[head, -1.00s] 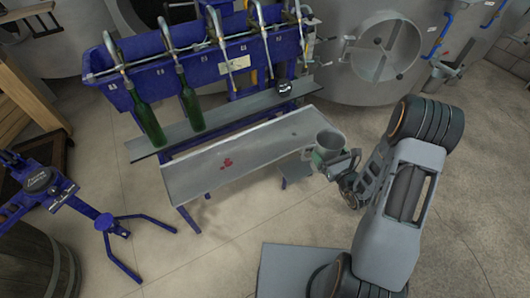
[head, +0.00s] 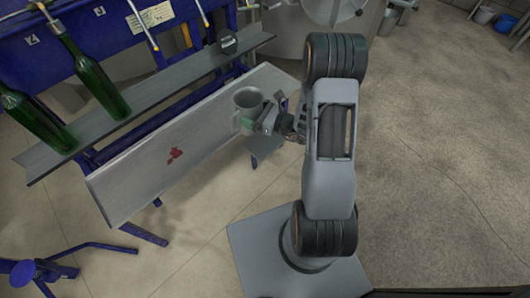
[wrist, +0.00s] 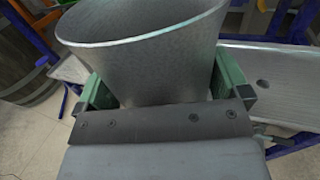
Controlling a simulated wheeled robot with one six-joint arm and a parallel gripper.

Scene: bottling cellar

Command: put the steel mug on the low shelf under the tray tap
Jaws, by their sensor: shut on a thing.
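The steel mug (head: 247,99) is upright in my gripper (head: 248,122), near the right end of the long grey tray in the picture. In the wrist view the mug (wrist: 145,55) fills the upper middle, with the green fingers of my gripper (wrist: 160,88) on both its sides. The gripper is shut on the mug. A small grey low shelf (head: 266,151) shows below the tray's right end, lower than the mug and partly covered by my arm. I cannot make out the tray tap.
The sloped grey tray (head: 135,184) has a red stain. Behind it, green bottles (head: 92,78) stand on a narrow ledge (head: 160,105) of the blue filler. Blue legs (head: 143,234) stand below. Open floor (head: 440,150) lies to the right.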

